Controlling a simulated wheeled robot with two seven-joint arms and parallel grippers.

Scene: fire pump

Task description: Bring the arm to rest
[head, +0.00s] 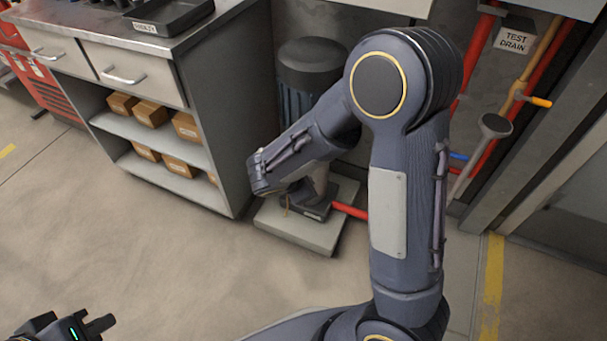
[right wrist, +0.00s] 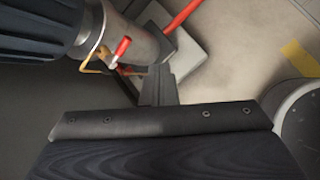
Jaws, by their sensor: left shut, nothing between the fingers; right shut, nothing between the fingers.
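My right arm (head: 388,210) rises from the bottom of the head view, bends at a high elbow, and its forearm reaches down and left in front of the pump. The right gripper is not clearly visible there. In the right wrist view its fingers (right wrist: 158,85) are together and empty, pointing towards the pump's plinth. My left gripper (head: 98,326) is at the bottom left corner of the head view, shut and empty above the floor, partly cut off by the frame.
The pump's dark motor (head: 308,75) stands behind my right forearm on a pale plinth (head: 300,235). A red-handled valve (right wrist: 121,47) is close to the right gripper. A workbench (head: 235,90) with boxed shelves stands left. Red pipes line the right wall. Floor at lower left is clear.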

